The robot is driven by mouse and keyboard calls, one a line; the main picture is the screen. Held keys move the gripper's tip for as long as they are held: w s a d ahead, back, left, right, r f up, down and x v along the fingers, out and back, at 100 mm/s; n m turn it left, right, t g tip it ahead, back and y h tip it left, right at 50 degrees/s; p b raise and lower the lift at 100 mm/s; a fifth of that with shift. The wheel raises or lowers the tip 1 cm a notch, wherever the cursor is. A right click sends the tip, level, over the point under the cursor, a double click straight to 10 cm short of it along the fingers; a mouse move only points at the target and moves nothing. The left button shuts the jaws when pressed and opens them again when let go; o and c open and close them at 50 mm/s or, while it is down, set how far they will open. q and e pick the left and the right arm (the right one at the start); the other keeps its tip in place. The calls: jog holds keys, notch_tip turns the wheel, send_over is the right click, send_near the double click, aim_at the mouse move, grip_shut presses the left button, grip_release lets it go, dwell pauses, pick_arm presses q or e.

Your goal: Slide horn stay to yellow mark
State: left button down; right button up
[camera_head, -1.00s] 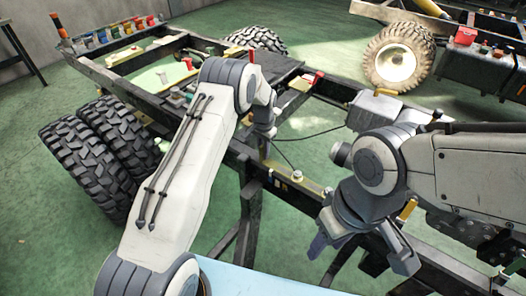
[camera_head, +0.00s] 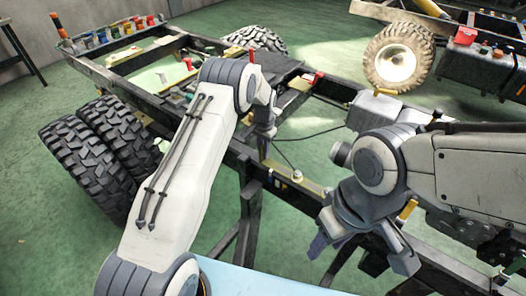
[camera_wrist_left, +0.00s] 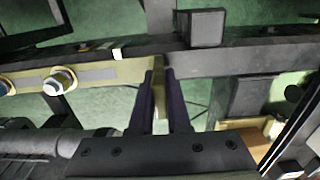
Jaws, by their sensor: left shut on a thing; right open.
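The horn stay (camera_head: 308,184) is a pale yellow metal strip lying along the dark chassis rail (camera_head: 345,215). In the left wrist view the stay (camera_wrist_left: 105,74) carries bolts with washers at its left end. Its right end reaches between the fingers of my left gripper (camera_wrist_left: 160,108), which is shut on it. In the head view my left gripper (camera_head: 264,152) points down at the rail, at the strip's far end. My right gripper (camera_head: 362,252) is open and empty, in front of the rail. I cannot make out the yellow mark for certain; a small pale mark (camera_wrist_left: 118,54) shows beside the strip.
Several coloured bins (camera_head: 110,32) stand at the far end of the frame. Double tyres (camera_head: 90,155) are at left. A second chassis with a wheel (camera_head: 398,60) stands behind at right. A black cable (camera_head: 310,136) hangs near the rail. A light blue surface (camera_head: 260,280) is at the front.

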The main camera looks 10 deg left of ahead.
pick_arm(q)
jog(key=shift+d, duration=0.1)
jog(key=d, duration=0.2)
jog(key=s+d, duration=0.1)
jog(key=d, duration=0.1)
jog(key=s+d, duration=0.1)
jog(key=shift+s+d, duration=0.2)
jog(key=shift+d, duration=0.2)
jog(key=c, duration=0.9)
grip_release()
notch_tip(320, 180, up, 11)
jog(key=shift+f+b, duration=0.2)
jog(key=shift+b, duration=0.15)
